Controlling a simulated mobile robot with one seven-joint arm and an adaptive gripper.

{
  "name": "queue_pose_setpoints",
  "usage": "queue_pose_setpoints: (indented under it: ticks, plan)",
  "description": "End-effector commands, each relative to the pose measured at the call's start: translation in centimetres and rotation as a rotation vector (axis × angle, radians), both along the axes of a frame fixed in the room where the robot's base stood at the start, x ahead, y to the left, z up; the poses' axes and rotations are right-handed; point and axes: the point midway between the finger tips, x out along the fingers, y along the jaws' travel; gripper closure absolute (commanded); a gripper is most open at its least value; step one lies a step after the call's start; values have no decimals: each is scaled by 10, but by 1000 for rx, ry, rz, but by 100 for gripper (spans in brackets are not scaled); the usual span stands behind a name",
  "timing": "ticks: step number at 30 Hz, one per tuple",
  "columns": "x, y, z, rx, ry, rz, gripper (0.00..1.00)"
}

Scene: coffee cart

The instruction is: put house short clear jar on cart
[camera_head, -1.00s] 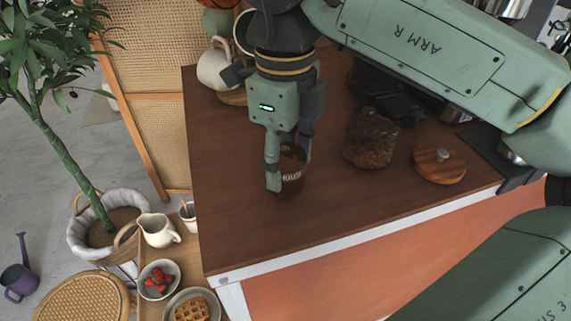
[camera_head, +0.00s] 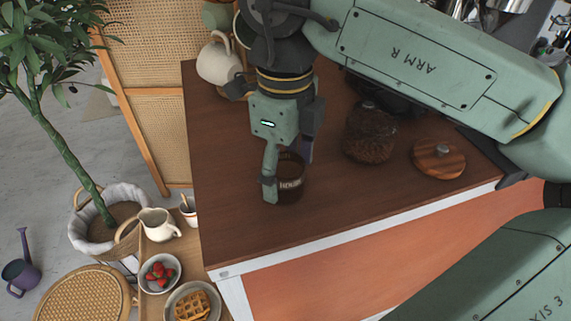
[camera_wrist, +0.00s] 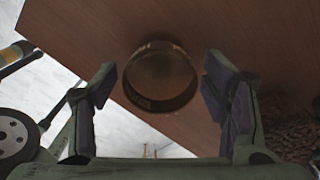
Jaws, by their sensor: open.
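The house short clear jar (camera_head: 291,184), a short dark see-through jar with white lettering, stands upright on the brown wooden cart top (camera_head: 330,215) near its front left part. My gripper (camera_head: 286,176) points down at the jar with its fingers on either side. In the wrist view the round jar (camera_wrist: 160,78) shows between the open fingers of my gripper (camera_wrist: 162,85), with a gap on both sides. Part of the jar is hidden behind one finger in the head view.
A glass jar of coffee beans (camera_head: 369,135) and a round wooden lid (camera_head: 438,158) stand to the right. A white pitcher (camera_head: 218,62) is at the back left. A lower side table holds strawberries (camera_head: 159,273) and a waffle (camera_head: 191,308). The cart's front is clear.

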Motion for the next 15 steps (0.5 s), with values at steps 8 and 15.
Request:
queue_pose_setpoints:
  ticks: [8, 15]
  plan:
    - [0, 0, 7, 0, -1, -1, 32]
    - [1, 1, 53, 0, -4, -1, 32]
